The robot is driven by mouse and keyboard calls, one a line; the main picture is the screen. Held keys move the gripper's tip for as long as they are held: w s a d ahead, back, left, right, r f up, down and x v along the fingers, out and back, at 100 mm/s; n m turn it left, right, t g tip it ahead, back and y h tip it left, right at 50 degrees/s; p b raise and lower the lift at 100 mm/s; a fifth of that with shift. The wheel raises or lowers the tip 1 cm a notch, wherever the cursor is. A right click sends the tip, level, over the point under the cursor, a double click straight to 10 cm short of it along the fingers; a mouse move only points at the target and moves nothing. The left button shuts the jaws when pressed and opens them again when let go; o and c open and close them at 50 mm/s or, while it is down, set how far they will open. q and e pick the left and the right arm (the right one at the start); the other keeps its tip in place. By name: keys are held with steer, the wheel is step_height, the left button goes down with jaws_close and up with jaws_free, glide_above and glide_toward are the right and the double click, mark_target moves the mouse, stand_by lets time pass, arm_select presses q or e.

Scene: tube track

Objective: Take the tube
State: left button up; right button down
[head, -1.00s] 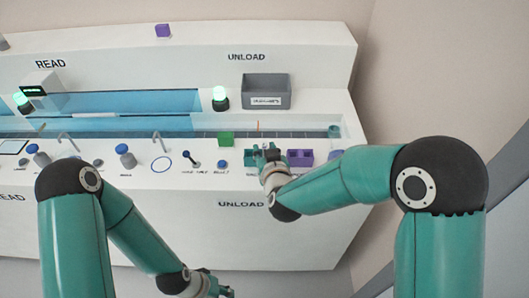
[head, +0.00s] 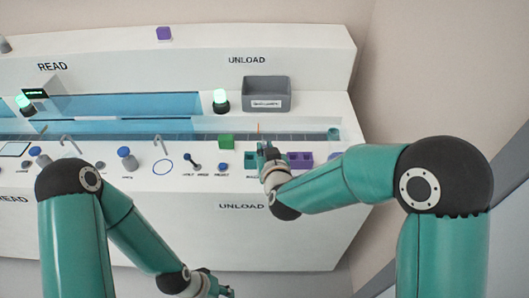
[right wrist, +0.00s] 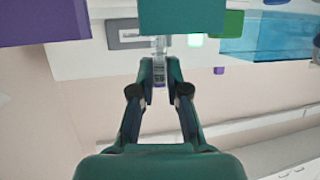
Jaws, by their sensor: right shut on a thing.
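My right gripper (head: 263,150) is at the front of the white bench, by the UNLOAD label. In the right wrist view its fingers (right wrist: 160,70) are shut on a slim, clear tube (right wrist: 159,82) with a marked label. The tube's other end is hidden behind a teal block (right wrist: 180,15). The tube is too small and covered to make out in the head view. My left gripper (head: 217,291) is low at the bottom edge, away from the bench top, and its fingers are not clear.
Small racks (head: 300,160) sit right of my right gripper. A green block (head: 226,141) is to its left, and a grey bin (head: 267,94) stands behind. A lit green lamp (head: 221,101) is beside the bin. Knobs and switches line the front left.

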steer(key=shift+r+p, duration=1.15)
steer(key=shift+r, duration=0.8)
